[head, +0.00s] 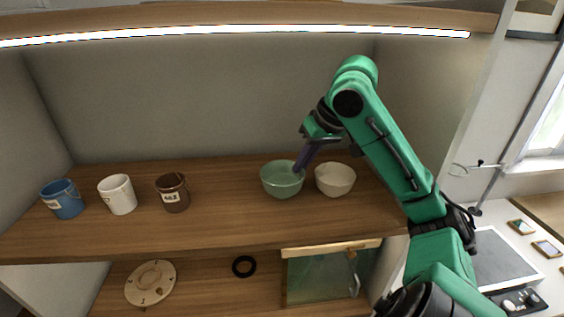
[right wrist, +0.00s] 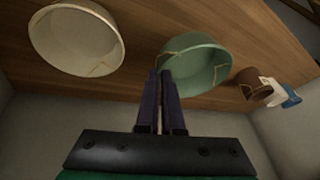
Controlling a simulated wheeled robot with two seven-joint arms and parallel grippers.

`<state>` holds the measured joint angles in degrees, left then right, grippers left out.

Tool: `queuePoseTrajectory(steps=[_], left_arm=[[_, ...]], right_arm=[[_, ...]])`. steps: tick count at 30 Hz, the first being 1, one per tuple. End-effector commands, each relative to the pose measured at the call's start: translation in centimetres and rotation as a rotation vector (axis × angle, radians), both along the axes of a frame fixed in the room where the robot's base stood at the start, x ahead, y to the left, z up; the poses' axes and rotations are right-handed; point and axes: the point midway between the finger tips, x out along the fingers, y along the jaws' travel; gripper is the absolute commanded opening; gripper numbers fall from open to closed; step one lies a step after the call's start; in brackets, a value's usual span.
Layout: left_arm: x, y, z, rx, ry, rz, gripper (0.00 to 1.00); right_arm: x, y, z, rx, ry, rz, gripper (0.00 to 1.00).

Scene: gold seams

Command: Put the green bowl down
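The green bowl (head: 279,183) is upright at the right part of the wooden shelf, just left of the white bowl (head: 336,181). I cannot tell whether its base touches the shelf. My right gripper (head: 298,168) reaches down from the upper right with its purple fingers at the green bowl's right rim. In the right wrist view, the fingers (right wrist: 161,76) are close together on the rim of the green bowl (right wrist: 205,68), which shows a gold seam. The white bowl (right wrist: 75,42) is beside it, apart from the fingers. My left gripper is not in view.
A brown mug (head: 173,196), a white mug (head: 120,197) and a blue mug (head: 66,203) stand on the left half of the shelf (head: 228,222). The shelf is clear between the brown mug and the green bowl. A light strip (head: 240,31) runs overhead.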

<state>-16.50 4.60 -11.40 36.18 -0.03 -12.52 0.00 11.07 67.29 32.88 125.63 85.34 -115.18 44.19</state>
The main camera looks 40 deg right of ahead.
Motion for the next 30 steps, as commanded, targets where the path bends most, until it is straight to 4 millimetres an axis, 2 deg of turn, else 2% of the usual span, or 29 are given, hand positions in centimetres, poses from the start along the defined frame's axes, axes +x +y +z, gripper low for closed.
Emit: queuePoseTrajectory(steps=[1,2,9,12,15,26,27,28,30], left_arm=[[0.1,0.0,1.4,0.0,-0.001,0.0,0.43],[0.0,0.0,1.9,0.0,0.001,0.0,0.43],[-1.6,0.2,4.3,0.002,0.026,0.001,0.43],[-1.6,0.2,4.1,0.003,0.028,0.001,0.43],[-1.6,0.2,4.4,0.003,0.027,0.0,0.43],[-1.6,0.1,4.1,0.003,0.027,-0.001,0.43],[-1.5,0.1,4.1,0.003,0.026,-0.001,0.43],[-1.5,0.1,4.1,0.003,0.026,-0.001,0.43],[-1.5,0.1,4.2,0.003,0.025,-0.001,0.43]], right_arm=[[0.9,0.3,1.0,0.005,-0.006,0.003,0.0],[1.6,0.3,1.0,0.008,-0.005,0.001,0.0],[5.3,1.0,0.7,-0.001,0.001,0.002,0.0],[5.3,1.1,-1.9,0.002,0.007,0.004,0.0],[5.3,1.1,-3.2,0.001,0.003,0.004,0.0],[5.3,1.0,-3.9,-0.001,0.0,0.003,0.0],[5.3,1.0,-3.9,-0.001,0.001,0.004,0.19],[5.3,1.0,-3.8,-0.001,0.001,0.003,0.31],[5.3,1.0,-3.8,-0.001,0.001,0.003,0.34]])
